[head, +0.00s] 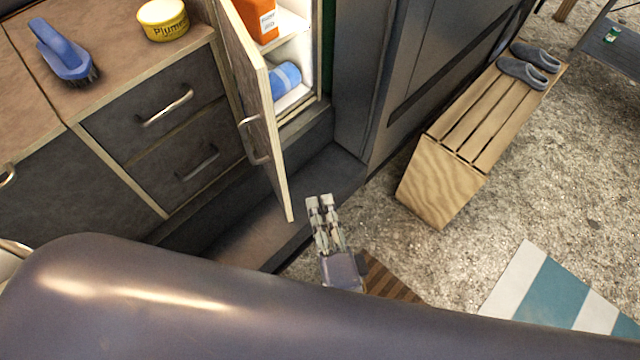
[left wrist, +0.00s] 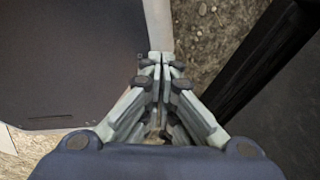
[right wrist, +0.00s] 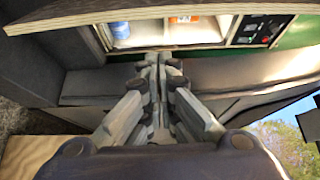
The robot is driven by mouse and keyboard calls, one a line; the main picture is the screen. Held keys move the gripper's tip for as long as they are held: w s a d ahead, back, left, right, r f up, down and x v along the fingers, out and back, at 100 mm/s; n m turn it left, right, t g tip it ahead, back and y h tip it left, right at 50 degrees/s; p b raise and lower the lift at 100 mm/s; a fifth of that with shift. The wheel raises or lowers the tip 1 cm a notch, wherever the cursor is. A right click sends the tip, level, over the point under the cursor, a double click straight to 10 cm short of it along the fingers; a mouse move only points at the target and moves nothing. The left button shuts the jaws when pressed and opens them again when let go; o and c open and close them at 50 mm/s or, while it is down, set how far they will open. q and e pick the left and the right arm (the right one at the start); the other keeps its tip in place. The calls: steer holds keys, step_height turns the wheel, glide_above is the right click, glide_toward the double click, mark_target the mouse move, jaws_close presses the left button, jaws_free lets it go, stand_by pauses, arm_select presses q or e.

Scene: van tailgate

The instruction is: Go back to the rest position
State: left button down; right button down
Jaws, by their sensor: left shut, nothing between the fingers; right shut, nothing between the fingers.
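My right gripper (head: 319,203) is shut and empty in the head view, just right of the lower corner of an open cabinet door (head: 262,120). In the right wrist view the same gripper (right wrist: 158,58) has its fingers together, below the open cabinet (right wrist: 150,33). My left gripper (left wrist: 160,58) is shut and empty in the left wrist view, above a dark panel and gravel. It cannot be made out in the head view, where a large dark part of mine fills the bottom.
The open cabinet holds an orange box (head: 257,20) and a blue roll (head: 285,78). A brush (head: 62,50) and a yellow tin (head: 163,19) stand on the counter. A slatted wooden bench (head: 470,130) with grey slippers (head: 522,72) is at right. Gravel lies open beyond a striped mat (head: 550,290).

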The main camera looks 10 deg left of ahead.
steer(key=shift+v, duration=1.4)
steer(key=s+d+f+n+g+h, duration=0.1)
steer(key=d+f+n+g, duration=0.25)
steer(key=f, duration=0.75)
steer(key=s+d+f+n+g+h, duration=0.15)
steer(key=f+n, duration=0.25)
steer(key=f, duration=0.8)
steer(key=s+d+f+n+g, duration=0.1)
steer(key=d+f+n+g, duration=0.25)
steer(key=f, duration=0.75)
steer(key=s+d+f+n+g+h, duration=0.4)
steer(key=s+d+f+g, duration=0.3)
steer(key=s+d+f, duration=1.1)
steer(key=shift+s+d+n+h+p, duration=0.35)
steer(key=shift+s+d+h, duration=0.25)
steer(key=shift+d, duration=0.3)
